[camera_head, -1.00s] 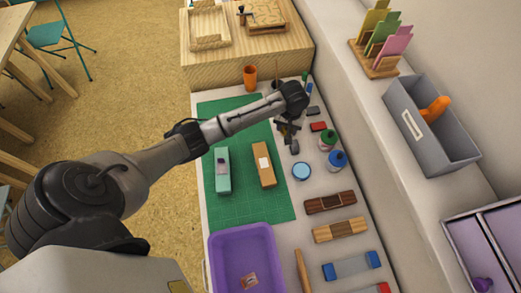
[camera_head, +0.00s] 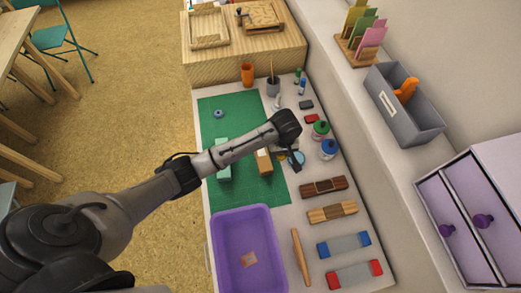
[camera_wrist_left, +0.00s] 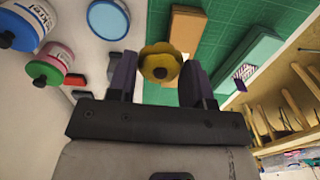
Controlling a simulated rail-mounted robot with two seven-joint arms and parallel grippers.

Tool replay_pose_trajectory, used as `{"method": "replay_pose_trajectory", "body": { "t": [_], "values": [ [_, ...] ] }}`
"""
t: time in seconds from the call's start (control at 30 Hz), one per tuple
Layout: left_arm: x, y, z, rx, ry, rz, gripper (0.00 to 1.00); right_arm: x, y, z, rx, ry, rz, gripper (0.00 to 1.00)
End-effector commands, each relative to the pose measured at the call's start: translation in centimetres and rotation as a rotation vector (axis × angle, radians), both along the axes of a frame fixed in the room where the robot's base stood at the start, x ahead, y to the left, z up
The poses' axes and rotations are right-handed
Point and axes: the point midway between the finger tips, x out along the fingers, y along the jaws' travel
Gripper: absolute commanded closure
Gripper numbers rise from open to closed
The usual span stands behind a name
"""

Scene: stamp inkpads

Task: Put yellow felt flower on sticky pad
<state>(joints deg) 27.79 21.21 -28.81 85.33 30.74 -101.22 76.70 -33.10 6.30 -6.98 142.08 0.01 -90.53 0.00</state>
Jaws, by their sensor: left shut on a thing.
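My left gripper (camera_head: 290,160) is shut on a yellow felt flower. In the left wrist view, the flower (camera_wrist_left: 160,64) shows between the two dark fingers, with a darker round centre. In the head view, the gripper hangs beside the orange-brown block (camera_head: 264,163) and partly covers a round, light-blue-rimmed disc (camera_head: 299,154). That disc also shows in the left wrist view (camera_wrist_left: 108,19), apart from the flower. I cannot tell for sure which item is the sticky pad. My right gripper is not in view.
A mint block (camera_head: 223,172) and a small blue piece (camera_head: 219,113) lie on the green mat (camera_head: 245,192). Green (camera_head: 320,130) and blue (camera_head: 328,149) jars stand to the right. A purple bin (camera_head: 213,245) and several stamp blocks are nearer.

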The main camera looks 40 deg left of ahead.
Motion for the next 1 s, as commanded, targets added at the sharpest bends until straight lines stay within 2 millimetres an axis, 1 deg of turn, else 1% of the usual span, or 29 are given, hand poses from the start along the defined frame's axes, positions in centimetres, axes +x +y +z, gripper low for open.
{"method": "replay_pose_trajectory", "body": {
  "t": [0.03, 0.2, 0.4, 0.6, 0.77, 0.87, 1.0],
  "values": [
    [0.0, 1.3, -0.8, 0.005, 0.003, 0.007, 0.75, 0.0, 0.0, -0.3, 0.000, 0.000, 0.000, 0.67],
    [0.3, 4.8, -3.0, 0.004, 0.003, 0.005, 0.75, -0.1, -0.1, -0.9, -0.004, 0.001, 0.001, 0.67],
    [0.6, 8.0, -4.9, 0.002, 0.002, 0.003, 0.75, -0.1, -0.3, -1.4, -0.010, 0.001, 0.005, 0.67],
    [0.7, 9.5, -5.7, 0.001, 0.000, 0.000, 0.75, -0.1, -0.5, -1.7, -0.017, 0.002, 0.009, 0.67],
    [0.7, 9.7, -6.1, 0.001, 0.001, 0.000, 0.75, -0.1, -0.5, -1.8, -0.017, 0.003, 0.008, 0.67],
    [0.7, 9.7, -7.0, 0.000, 0.002, 0.000, 0.75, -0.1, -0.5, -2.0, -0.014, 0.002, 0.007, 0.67],
    [0.7, 9.6, -8.9, 0.000, 0.002, 0.000, 0.75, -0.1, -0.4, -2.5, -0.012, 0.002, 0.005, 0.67]
  ]
}}
